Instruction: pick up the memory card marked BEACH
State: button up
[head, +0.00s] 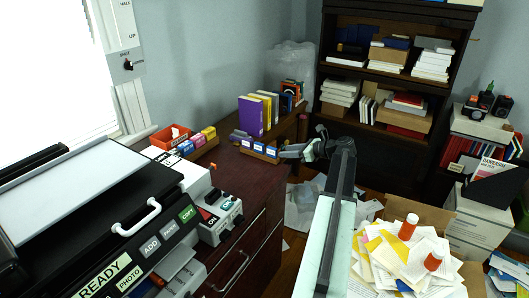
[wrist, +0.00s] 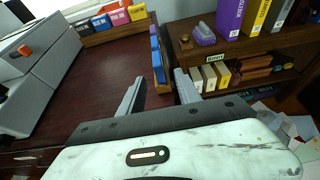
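My gripper (head: 284,152) reaches over the dark red desk top (head: 224,166), at the right end of a small wooden tray (head: 272,158). The tray holds a row of blue cards (head: 258,148) with white labels. In the wrist view my gripper (wrist: 160,76) is open, its two fingers apart with nothing gripped. The blue cards (wrist: 156,52) in their tray (wrist: 161,76) lie in line with the gap between the fingers, seen nearly edge-on. No label reading BEACH is legible in either view, so I cannot tell which card it is.
Purple and yellow books (head: 251,116) stand behind the cards. A copier (head: 110,215) fills the left. The desk's middle is clear.

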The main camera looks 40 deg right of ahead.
aim_at(272, 156)
jog(key=shift+b+x, duration=0.45)
jog(key=shift+x, duration=0.8)
jog(key=shift+w+a, duration=0.15)
jog(key=shift+w, duration=0.25)
jog(key=b+x, duration=0.1)
jog(key=x, duration=0.4)
jog(key=shift+r, duration=0.2)
grip_shut()
